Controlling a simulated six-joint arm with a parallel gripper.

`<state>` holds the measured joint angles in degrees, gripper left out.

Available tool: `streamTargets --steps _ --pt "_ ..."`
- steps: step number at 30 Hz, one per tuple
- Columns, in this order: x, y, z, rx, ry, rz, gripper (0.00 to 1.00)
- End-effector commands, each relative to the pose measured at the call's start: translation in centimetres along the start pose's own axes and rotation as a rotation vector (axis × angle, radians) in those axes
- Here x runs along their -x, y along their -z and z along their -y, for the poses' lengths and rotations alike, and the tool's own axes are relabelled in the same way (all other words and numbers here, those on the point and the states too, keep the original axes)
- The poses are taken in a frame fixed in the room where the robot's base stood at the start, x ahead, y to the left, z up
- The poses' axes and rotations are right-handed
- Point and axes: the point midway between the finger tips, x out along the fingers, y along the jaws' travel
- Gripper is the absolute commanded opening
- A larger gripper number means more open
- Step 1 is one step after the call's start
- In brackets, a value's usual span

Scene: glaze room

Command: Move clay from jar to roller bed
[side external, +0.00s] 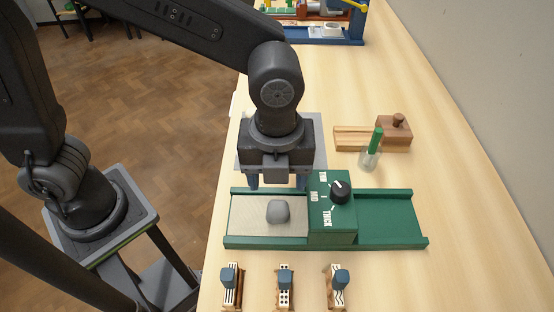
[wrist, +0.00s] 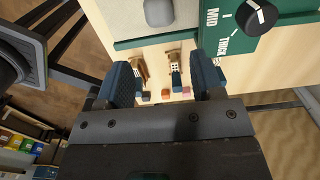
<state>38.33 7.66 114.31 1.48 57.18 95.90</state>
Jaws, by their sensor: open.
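A grey lump of clay (side external: 278,211) lies on the pale mat at the left end of the green roller bed (side external: 390,222). It also shows at the top of the wrist view (wrist: 158,12). My gripper (side external: 276,185) points down over the bed's far edge, behind the clay in the side view. Its blue fingers are apart with nothing between them, and they are clear of the clay. In the wrist view the open fingers (wrist: 162,70) sit below the clay. A small clear glass vessel (side external: 370,160) holding a green stick stands behind the bed; I cannot tell whether it is the jar.
The bed's green housing carries a black dial (side external: 340,191) marked THIN, MID and THICK. Several blue-handled stamps (side external: 284,285) stand along the near side. A wooden block with a knob (side external: 394,130) stands behind. A blue-framed device (side external: 320,35) is at the far end. The table's right side is clear.

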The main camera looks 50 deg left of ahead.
Motion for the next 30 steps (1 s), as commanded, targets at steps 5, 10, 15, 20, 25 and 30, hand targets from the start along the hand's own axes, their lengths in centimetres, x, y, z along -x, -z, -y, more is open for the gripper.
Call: streamTargets --steps 5,10,15,20,25,30 --pt "2.4 0.0 0.1 0.000 0.003 0.000 0.61" --pt "3.2 0.0 0.0 -0.001 0.000 0.000 0.61" --pt "3.9 -1.1 -0.7 0.107 0.023 0.002 0.61" --pt "6.1 -5.0 -4.2 0.567 0.121 -0.002 0.61" --pt "7.9 -9.0 -10.1 1.262 0.272 -0.045 0.61" --pt "8.2 -10.8 -15.0 1.859 0.420 -0.129 0.61"
